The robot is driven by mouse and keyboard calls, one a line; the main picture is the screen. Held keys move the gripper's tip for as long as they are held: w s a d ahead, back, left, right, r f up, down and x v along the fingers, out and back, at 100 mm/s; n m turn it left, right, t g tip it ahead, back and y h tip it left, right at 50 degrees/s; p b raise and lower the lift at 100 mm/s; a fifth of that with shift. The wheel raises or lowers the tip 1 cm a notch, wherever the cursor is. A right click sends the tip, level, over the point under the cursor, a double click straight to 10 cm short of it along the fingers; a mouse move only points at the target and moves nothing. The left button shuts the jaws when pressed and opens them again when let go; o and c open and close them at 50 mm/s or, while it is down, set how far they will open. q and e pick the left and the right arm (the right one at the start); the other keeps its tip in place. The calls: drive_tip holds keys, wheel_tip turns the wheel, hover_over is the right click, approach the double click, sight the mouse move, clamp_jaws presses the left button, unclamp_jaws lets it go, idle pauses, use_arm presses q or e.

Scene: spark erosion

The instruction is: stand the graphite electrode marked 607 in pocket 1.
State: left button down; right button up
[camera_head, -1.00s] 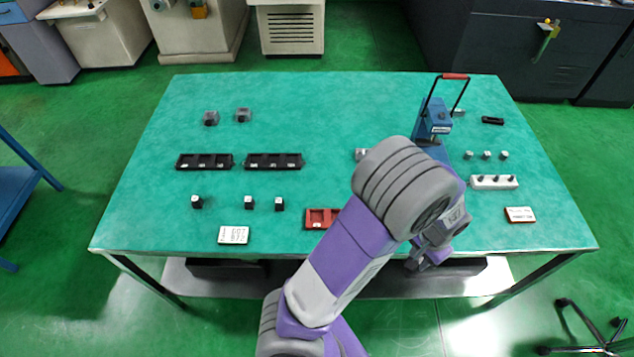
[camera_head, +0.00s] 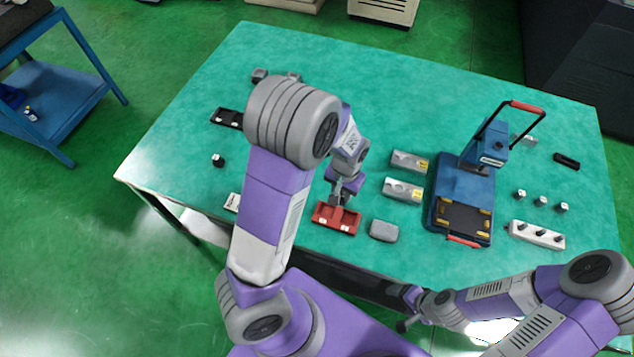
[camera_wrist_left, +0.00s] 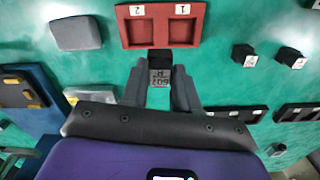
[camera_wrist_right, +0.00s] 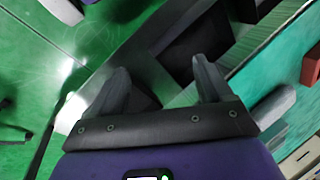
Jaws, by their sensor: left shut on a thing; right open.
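My left gripper (camera_head: 340,196) is at the red tray (camera_head: 322,222) and is shut on a black electrode (camera_wrist_left: 160,57) with a pale label. The label appears upside down in the left wrist view and seems to read 607. In that view the red tray (camera_wrist_left: 160,8) has two pockets: pocket 1 (camera_wrist_left: 183,30) on the right, pocket 2 (camera_wrist_left: 138,32) on the left. Both look empty. The electrode overlaps the tray's lower edge between them; its height above the tray is unclear. My right gripper (camera_wrist_right: 162,82) is open and empty, low by the table's front edge.
Two labelled black electrodes (camera_wrist_left: 243,55) (camera_wrist_left: 293,55) stand beside the tray. A grey rounded block (camera_head: 384,231) lies close on its other side. Grey blocks (camera_head: 403,189) and a blue press (camera_head: 462,190) stand further right. A white holder (camera_head: 537,235) is at far right.

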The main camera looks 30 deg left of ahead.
drive_tip(key=o, duration=0.3)
drive_tip(key=shift+r+p, duration=0.55)
drive_tip(key=shift+r, duration=0.35)
use_arm(q)
drive_tip(key=shift+n, duration=0.3)
drive_tip(key=shift+s+a+f+b, duration=0.35)
drive_tip(key=shift+a+f+b, duration=0.2)
drive_tip(key=shift+f+b, duration=0.6)
drive_tip(key=shift+s+a+f+b, duration=0.5)
drive_tip(key=shift+f+b, duration=0.35)
drive_tip(key=shift+f, duration=0.6)
drive_tip(key=shift+s+a+f+b, duration=0.25)
drive_tip(key=shift+a+f+b, duration=0.35)
drive_tip(key=shift+f+b, duration=0.55)
use_arm(e)
drive_tip(key=shift+o, duration=0.2)
wheel_tip(320, 180, down, 6)
use_arm(q)
drive_tip(key=shift+f, duration=0.4)
use_arm(e)
drive_tip(key=shift+s+f, duration=0.1)
drive_tip(key=shift+f, duration=0.05)
use_arm(q)
drive_tip(key=c, duration=0.8)
unclamp_jaws()
drive_tip(key=shift+r, duration=0.15)
